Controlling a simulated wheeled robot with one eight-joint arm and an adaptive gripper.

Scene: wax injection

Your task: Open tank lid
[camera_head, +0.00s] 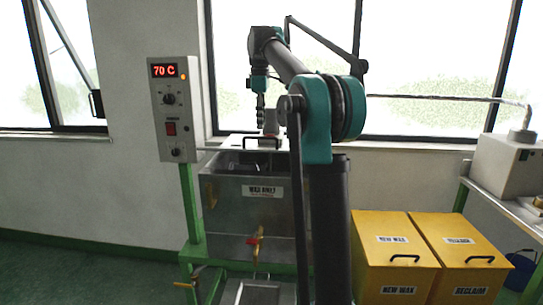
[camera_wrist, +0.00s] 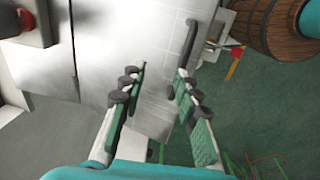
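The tank (camera_head: 235,215) is a grey metal box with a wax melt label on a green frame. Its top is seen at a shallow angle in the head view, with a dark lid handle (camera_head: 262,137) near its back. In the wrist view the lid (camera_wrist: 140,35) is a flat silver panel with a black bar handle (camera_wrist: 190,45) near its right side. My gripper (camera_head: 268,125) is over the tank top, close to the handle. In the wrist view my gripper (camera_wrist: 157,88) has its fingers spread, with nothing between them; the handle lies beyond the right finger.
A control box (camera_head: 175,108) reading 70 C stands left of the tank. A red-handled valve (camera_head: 255,240) is on the tank front. Yellow bins (camera_head: 385,255) stand to the right. A wooden barrel (camera_wrist: 265,25) shows in the wrist view.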

